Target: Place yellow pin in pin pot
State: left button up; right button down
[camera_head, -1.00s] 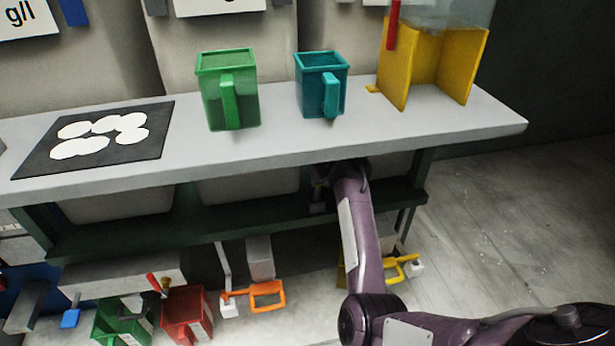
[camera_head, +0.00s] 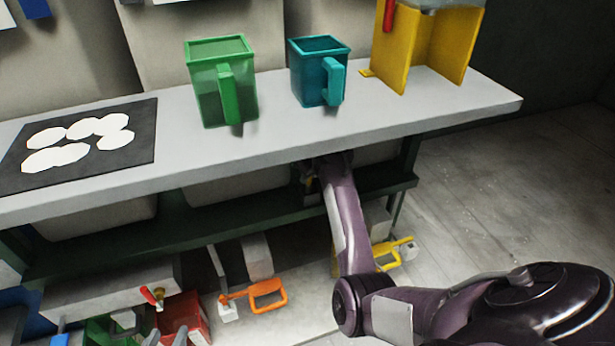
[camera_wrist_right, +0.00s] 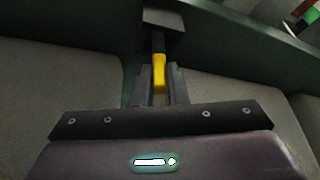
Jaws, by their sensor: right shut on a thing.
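The yellow pin (camera_wrist_right: 159,72) is between the fingers of my right gripper (camera_wrist_right: 159,88) in the right wrist view, and the gripper is shut on it. A dark stem runs from the yellow part up to a dark grey block (camera_wrist_right: 163,20); I cannot tell whether it enters the block. In the head view my right arm reaches under the worktable, where its gripper (camera_head: 313,180) is partly hidden by the table edge. I cannot make out which thing is the pin pot.
The worktable (camera_head: 170,162) carries a green jug (camera_head: 207,90), a teal jug (camera_head: 308,75), a yellow stand (camera_head: 455,45) and a black mat (camera_head: 138,150) with white discs. Below are a green shelf (camera_head: 200,222), an orange handle (camera_head: 268,290), a yellow handle (camera_head: 385,254) and a red container (camera_head: 190,308).

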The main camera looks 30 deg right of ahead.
dwell(0.3)
jog(key=shift+f, duration=0.15)
pick_arm(q)
jog(key=shift+s+a+f, duration=0.1)
jog(key=shift+s+f, duration=0.2)
jog(key=shift+f, duration=0.15)
pick_arm(e)
jog(key=c, duration=1.4)
grip_release()
jog(key=shift+c, duration=0.2)
